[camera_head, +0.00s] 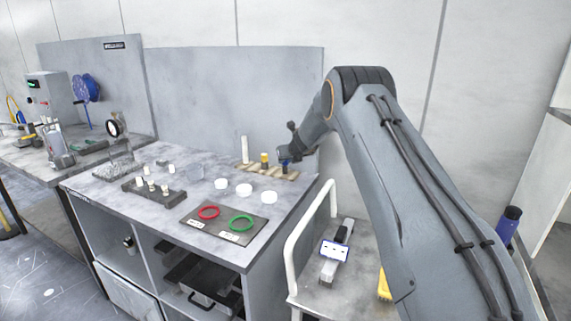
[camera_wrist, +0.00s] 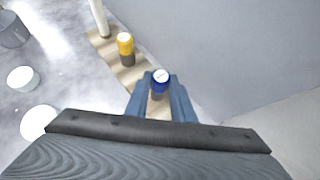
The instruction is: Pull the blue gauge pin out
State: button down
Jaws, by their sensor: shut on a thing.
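The blue gauge pin (camera_wrist: 161,82) stands upright at the right end of a wooden strip (camera_wrist: 129,73), with its pale top facing the wrist camera. My gripper (camera_wrist: 162,88) is shut on it, with a finger on each side. In the head view my gripper (camera_head: 285,160) is at the strip's right end, and a little blue of the pin shows there. The pin's lower part is hidden, so I cannot tell how deep it sits. A yellow-topped pin (camera_head: 264,159) and a tall white pin (camera_head: 245,149) stand to the left in the same strip.
White round pieces (camera_head: 244,190) lie on the bench in front of the strip. A dark mat (camera_head: 208,229) holds a red ring (camera_head: 208,212) and a green ring (camera_head: 241,222). A grey back panel (camera_head: 230,100) rises close behind. A cart (camera_head: 350,265) stands to the right.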

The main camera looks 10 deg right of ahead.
jog(key=shift+r+p, duration=0.7)
jog(key=shift+p, duration=0.2)
jog(key=shift+r+p, duration=2.35)
jog(key=shift+p, duration=0.4)
jog(key=shift+s+d, duration=0.1)
